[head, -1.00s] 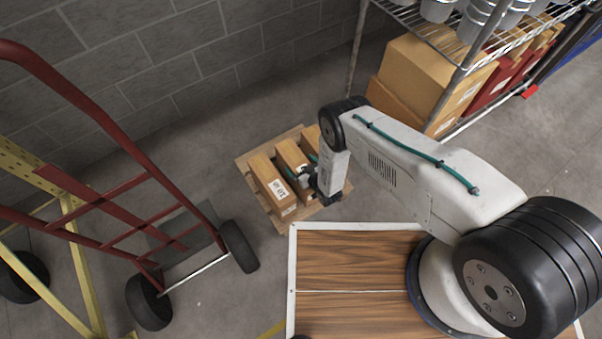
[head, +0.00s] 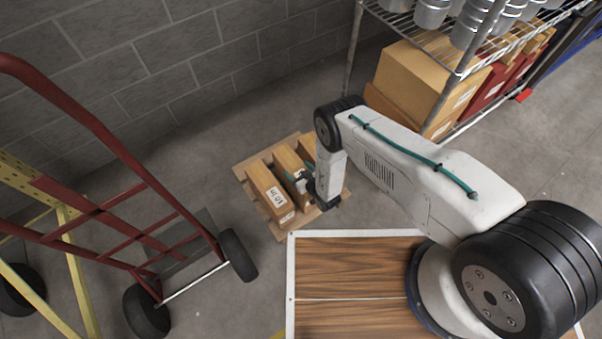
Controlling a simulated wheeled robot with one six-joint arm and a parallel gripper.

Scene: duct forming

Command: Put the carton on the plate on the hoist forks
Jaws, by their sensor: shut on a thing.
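Several tan cartons lie side by side on a wooden pallet (head: 283,232) on the floor. The left carton (head: 267,186) has a white label and stands clear of my gripper. My gripper (head: 299,179) is down at the middle carton (head: 287,160) and is shut on it, though the arm's end hides part of the grip. Another carton (head: 308,146) is partly hidden behind my wrist. A dark grey plate (head: 182,243) shows at the left behind a red wheeled frame (head: 125,192); its support is hard to make out.
A yellow frame (head: 81,285) stands at the far left. A wire rack (head: 448,60) with metal cans and large boxes is at the upper right. A wood-topped surface (head: 350,265) lies in front of the pallet. Floor is clear between pallet and red frame.

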